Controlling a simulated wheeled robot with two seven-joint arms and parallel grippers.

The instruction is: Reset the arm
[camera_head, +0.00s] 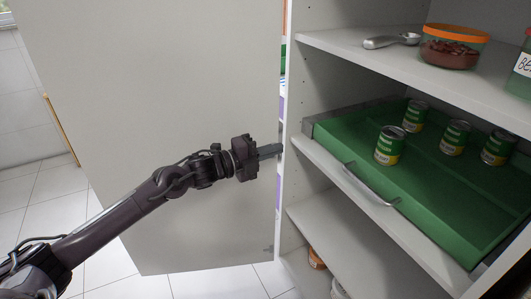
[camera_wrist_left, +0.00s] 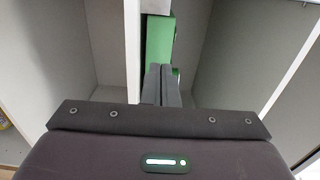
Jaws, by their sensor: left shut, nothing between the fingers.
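My left arm reaches in from the left in the head view. Its gripper (camera_head: 270,151) is shut and empty, pointing right, with its tips by the front edge of the cabinet's side panel (camera_head: 297,70). In the left wrist view the shut fingers (camera_wrist_left: 161,84) point ahead along a pale upright panel edge, with a green surface (camera_wrist_left: 160,40) beyond them. I cannot tell whether the fingertips touch the panel. My right gripper is not in view.
A large pale door panel (camera_head: 150,90) stands behind my left arm. The cabinet holds a green drawer (camera_head: 430,205) with a metal handle (camera_head: 370,186) and several cans (camera_head: 390,146). A shelf above carries a scoop (camera_head: 390,41) and an orange-rimmed bowl (camera_head: 452,48). Tiled floor lies below.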

